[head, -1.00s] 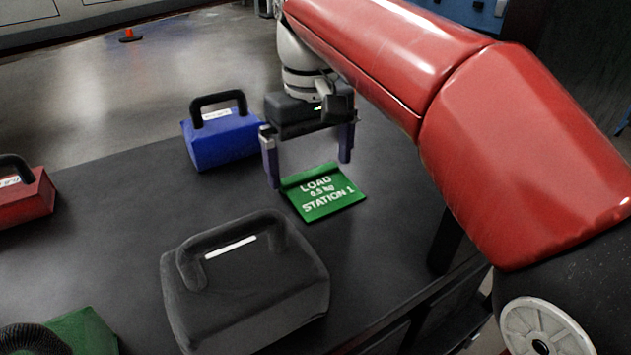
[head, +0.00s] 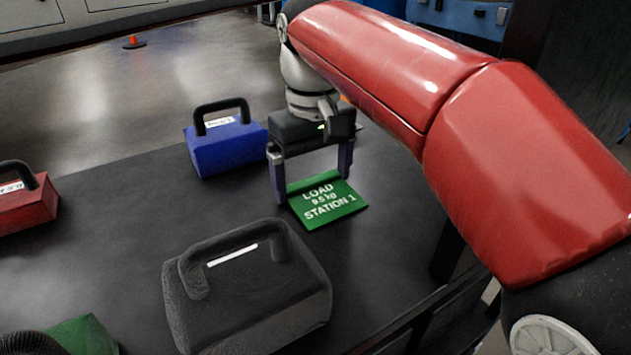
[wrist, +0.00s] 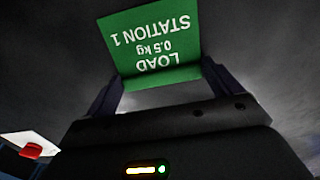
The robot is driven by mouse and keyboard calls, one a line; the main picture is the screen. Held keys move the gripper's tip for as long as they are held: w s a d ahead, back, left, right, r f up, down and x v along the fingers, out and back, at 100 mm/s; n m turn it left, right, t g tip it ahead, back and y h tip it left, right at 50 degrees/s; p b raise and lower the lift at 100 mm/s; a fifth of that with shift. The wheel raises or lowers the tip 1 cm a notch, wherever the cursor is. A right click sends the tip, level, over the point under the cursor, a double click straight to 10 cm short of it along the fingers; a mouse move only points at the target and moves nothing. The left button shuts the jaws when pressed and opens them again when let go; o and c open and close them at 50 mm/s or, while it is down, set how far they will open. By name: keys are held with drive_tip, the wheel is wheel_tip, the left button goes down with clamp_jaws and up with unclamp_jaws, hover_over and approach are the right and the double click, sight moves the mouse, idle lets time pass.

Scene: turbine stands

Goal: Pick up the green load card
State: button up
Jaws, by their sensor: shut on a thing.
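The green load card (head: 327,203) lies on the dark table top, with white lettering reading LOAD and STATION 1. My gripper (head: 312,187) is down at the card's far edge, with one finger at each side of that edge. It is shut on the card. In the wrist view the card (wrist: 152,40) appears upside down, its near edge spanning between the two dark fingers of my gripper (wrist: 160,82). Whether the card is clear of the table cannot be told.
A dark grey handled case (head: 250,300) stands close in front of the card. A blue handled case (head: 225,150) is behind to the left, a red one (head: 25,205) at the far left. A green object (head: 85,335) is at the lower left. Table between is clear.

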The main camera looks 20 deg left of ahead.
sight(314, 182)
wheel_tip(314, 182, up, 10)
idle(0.6)
drive_tip(key=o, duration=0.7)
drive_tip(key=c, duration=0.7)
